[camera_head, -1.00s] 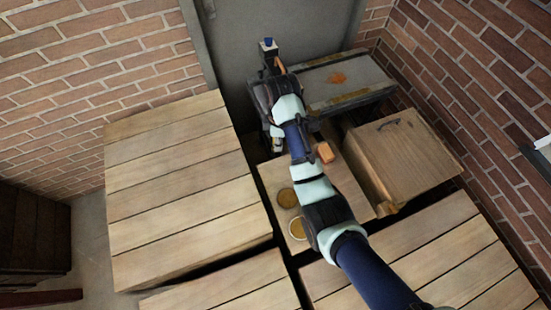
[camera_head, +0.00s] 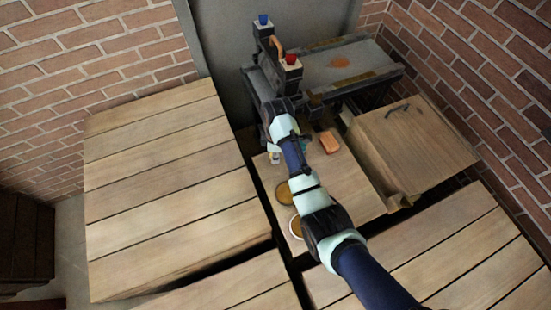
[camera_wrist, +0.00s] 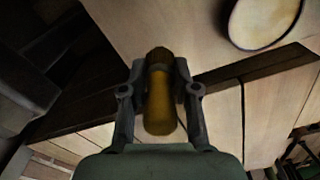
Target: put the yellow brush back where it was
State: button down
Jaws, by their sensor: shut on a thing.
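The yellow brush (camera_wrist: 161,104) is between the two fingers of my gripper (camera_wrist: 160,72) in the wrist view. It shows as a dull yellow, rounded handle with a darker brown part at its top end. My gripper is shut on it. Whether the brush touches anything below cannot be told. In the head view my forearm and wrist reach over the small wooden table (camera_head: 350,195), in front of the press (camera_head: 256,85). The fingers and the brush are not clearly visible there.
Two round tins, one (camera_head: 284,193) and another (camera_head: 297,227), and an orange-brown block (camera_head: 329,142) are on the small table. A wooden box (camera_head: 415,150) stands to the right. A wide plank table (camera_head: 160,180) at left is bare.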

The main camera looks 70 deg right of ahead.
notch_tip(320, 180, down, 3)
jog(key=shift+r+b, duration=0.1)
jog(key=shift+b, duration=0.2)
jog(key=shift+r, duration=0.1)
jog(key=c, duration=0.9)
grip_release()
jog(key=shift+o, duration=0.2)
notch_tip(320, 180, up, 12)
jog(key=p, duration=0.6)
jog(key=shift+s+r+p, duration=0.1)
jog(key=shift+p, duration=0.25)
